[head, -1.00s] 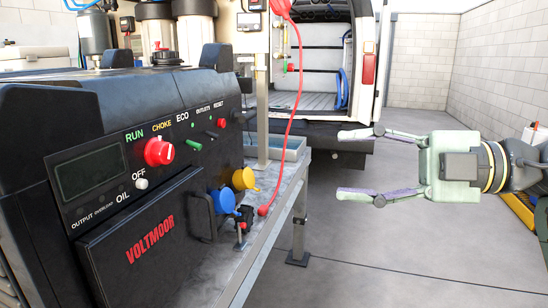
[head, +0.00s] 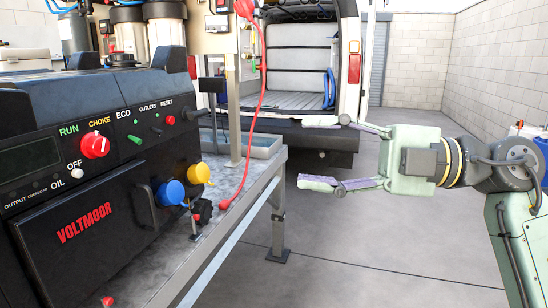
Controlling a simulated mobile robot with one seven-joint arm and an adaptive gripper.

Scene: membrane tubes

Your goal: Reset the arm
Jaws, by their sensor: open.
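My gripper (head: 322,152) is at the right of the head view, pointing left. Its two fingers are spread wide and nothing is between them. It is held in the air, apart from the bench and the generator. My arm reaches in from the right edge, with the wrist and a pale green link in view.
A black Voltmoor generator (head: 85,230) with a red knob and blue and yellow socket covers stands at left on a metal bench (head: 232,215). A red cable (head: 259,90) hangs at the bench. An open van (head: 300,70) is behind. The floor (head: 370,240) is clear.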

